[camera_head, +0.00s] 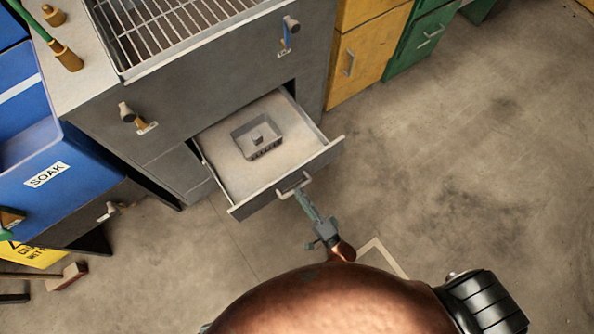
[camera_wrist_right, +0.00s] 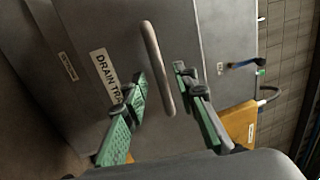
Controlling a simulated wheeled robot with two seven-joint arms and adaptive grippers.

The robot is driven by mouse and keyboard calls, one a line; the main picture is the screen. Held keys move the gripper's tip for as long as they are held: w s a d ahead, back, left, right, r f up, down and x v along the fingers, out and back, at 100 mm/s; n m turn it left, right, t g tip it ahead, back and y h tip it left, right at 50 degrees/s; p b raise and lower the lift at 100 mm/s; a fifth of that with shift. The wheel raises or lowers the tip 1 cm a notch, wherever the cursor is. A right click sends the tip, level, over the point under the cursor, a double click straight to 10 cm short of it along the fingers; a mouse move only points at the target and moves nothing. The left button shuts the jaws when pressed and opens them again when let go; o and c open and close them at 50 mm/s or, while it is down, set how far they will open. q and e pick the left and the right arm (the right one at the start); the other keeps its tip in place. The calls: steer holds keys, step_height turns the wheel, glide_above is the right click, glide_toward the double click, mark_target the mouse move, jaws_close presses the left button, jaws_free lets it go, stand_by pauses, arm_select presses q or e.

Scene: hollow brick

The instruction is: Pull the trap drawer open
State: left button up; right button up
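The grey trap drawer (camera_head: 235,180) stands pulled out of the grey cabinet, its inside showing. A small grey tray-like part (camera_head: 258,137) with a knob lies in it. Its bar handle (camera_head: 293,187) is on the drawer front; it also shows in the right wrist view (camera_wrist_right: 156,65), beside a label (camera_wrist_right: 104,75) reading "DRAIN TR", the rest hidden. My right gripper (camera_head: 306,192) is at the handle. In the wrist view its green-padded fingers (camera_wrist_right: 160,80) are apart, one on each side of the bar, with gaps showing. My left gripper is not in view.
The grey cabinet (camera_head: 180,100) has a wire rack (camera_head: 165,30) on top and knobs on its front. A blue bin (camera_head: 40,190) labelled "SOAK" stands at left. Yellow (camera_head: 365,55) and green (camera_head: 425,40) cabinets stand at the back. The concrete floor (camera_head: 480,150) at right is clear.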

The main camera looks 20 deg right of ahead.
steer(key=v, duration=0.9)
steer(key=shift+s, duration=0.25)
steer(key=shift+f, duration=0.1)
